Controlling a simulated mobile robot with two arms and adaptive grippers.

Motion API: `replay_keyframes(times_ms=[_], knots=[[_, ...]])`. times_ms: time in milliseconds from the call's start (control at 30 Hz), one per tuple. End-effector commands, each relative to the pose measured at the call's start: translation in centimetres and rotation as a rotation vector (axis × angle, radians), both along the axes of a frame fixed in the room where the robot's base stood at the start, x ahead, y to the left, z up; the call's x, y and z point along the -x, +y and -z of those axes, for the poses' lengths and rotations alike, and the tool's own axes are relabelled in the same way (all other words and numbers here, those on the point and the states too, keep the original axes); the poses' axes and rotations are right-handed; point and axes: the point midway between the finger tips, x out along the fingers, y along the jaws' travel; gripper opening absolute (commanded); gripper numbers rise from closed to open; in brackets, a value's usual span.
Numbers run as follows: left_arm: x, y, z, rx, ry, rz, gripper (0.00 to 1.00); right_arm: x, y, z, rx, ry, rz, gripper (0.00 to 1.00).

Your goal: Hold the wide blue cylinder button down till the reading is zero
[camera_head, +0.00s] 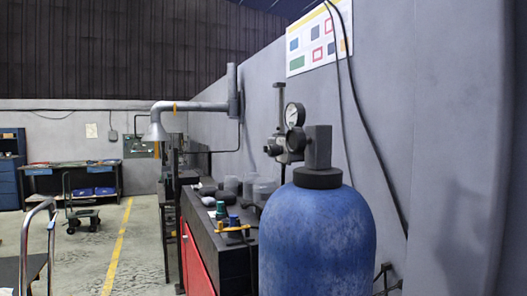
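A wide blue cylinder (317,240) with a scuffed surface stands upright in the right foreground. A black collar (318,178) and a dark grey block (318,147) sit on its top. A round white-faced gauge (294,115) is on the grey fitting (284,147) just left of the block. The gauge's needle and numbers are too small to read. I cannot make out a separate button on the cylinder or fitting. Neither of my grippers shows in the head view.
A dark bench (205,215) with a red front (195,262) stands left of the cylinder, holding several small items and a yellow-handled tool (232,229). A metal-railed cart (36,240) is at the left. A grey wall (440,120) is close on the right. Floor (145,250) along the yellow line is clear.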

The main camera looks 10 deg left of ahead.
Motion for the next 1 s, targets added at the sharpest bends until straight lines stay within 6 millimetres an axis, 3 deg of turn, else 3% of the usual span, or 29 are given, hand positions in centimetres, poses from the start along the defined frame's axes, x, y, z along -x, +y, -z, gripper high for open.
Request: replay_keyframes(times_ms=[33, 167, 1000], knots=[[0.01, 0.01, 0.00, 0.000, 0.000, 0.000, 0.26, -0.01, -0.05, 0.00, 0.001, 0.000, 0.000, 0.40], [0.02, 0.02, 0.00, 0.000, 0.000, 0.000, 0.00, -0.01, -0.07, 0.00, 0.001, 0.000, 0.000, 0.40], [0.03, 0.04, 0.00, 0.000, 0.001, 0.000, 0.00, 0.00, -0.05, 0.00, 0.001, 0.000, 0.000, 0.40]])
